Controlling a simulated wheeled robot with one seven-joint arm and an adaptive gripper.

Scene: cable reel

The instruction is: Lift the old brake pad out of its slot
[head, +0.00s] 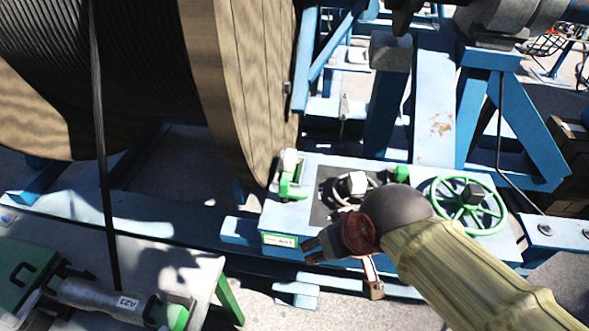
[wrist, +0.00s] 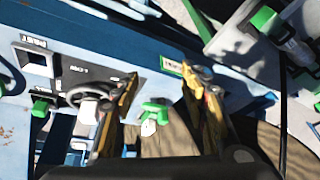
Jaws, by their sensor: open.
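No piece can be surely told as the old brake pad. A green fitting with a pale block (head: 290,178) stands at the left end of the pale blue deck, and may be the pad in its slot. In the wrist view a green piece with a white part (wrist: 152,115) shows between my fingers, further off than the tips. My gripper (head: 314,248) is in front of the deck's near edge, apart from that fitting. In the wrist view its fingers (wrist: 160,82) are spread and empty.
A green handwheel (head: 468,204) stands at the deck's right. A white knob with a ring (head: 352,186) sits on a dark plate. A large wooden cable reel (head: 245,80) rises behind. A grey cylinder marked A23 (head: 105,300) lies on the lower-left bench. A square recess (wrist: 36,58) shows in the wrist view.

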